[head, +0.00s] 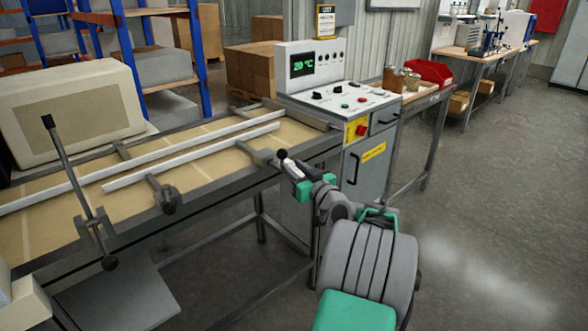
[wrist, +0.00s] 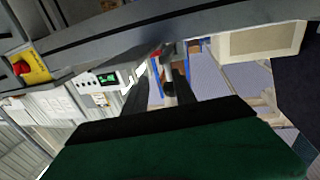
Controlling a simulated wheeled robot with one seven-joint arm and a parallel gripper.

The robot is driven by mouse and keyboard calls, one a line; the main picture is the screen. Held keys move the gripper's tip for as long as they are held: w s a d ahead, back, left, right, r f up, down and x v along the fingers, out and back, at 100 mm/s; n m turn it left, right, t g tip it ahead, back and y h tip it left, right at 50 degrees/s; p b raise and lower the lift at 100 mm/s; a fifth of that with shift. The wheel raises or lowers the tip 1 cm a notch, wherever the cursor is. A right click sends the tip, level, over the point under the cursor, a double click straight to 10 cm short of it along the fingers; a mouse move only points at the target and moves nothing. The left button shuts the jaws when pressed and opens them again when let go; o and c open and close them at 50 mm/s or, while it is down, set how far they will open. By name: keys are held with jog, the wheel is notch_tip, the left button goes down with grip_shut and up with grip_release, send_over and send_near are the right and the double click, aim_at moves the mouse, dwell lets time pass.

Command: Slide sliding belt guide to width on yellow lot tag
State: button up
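The sliding belt guide is a white rail (head: 190,158) lying along the tan belt, nearer than a second, parallel white rail (head: 140,160). Its brackets carry dark knobs, one at the near edge (head: 169,207) and one at the right end (head: 282,154). My gripper (head: 285,161) is at the right-end knob.
The control console (head: 360,125) with a red button stands at the belt's right end. A lever (head: 73,175) rises at the belt's near left side. A large beige box (head: 70,110) stands behind the belt. Open floor (head: 480,220) lies to the right.

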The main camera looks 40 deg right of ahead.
jog(key=s+a, duration=0.1)
jog(key=s, duration=0.6)
jog(key=shift+s+a, duration=0.15)
jog(key=shift+s, duration=0.2)
